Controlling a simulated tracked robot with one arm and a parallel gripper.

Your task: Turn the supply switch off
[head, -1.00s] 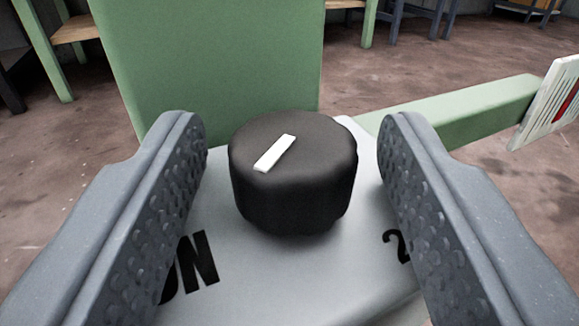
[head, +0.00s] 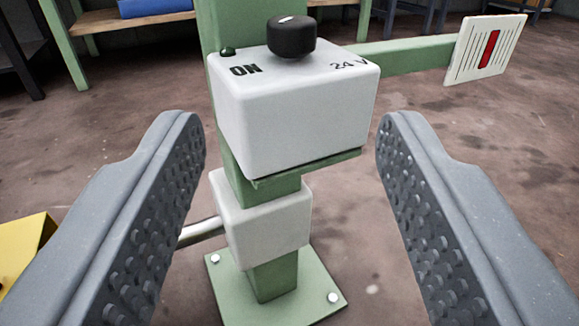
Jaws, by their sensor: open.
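The supply switch is a round black knob (head: 291,38) with a white pointer mark on its top. It sits on top of a white box (head: 300,115) marked "ON" on the left and "24 V" on the right. The knob's pointer is seen at a shallow angle, so its exact direction is hard to tell. My gripper (head: 290,135) is open and empty. Its two ridged grey fingers stand wide apart, left and right of the box in the picture, with the knob above and beyond the fingertips. Nothing touches the knob.
A small dark green lamp or button (head: 228,51) sits at the box's back left corner. A green post (head: 274,278) on a bolted plate carries the box and a smaller white box (head: 262,225). A green arm holds a white panel with a red bar (head: 486,50). A yellow object (head: 22,245) is at left.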

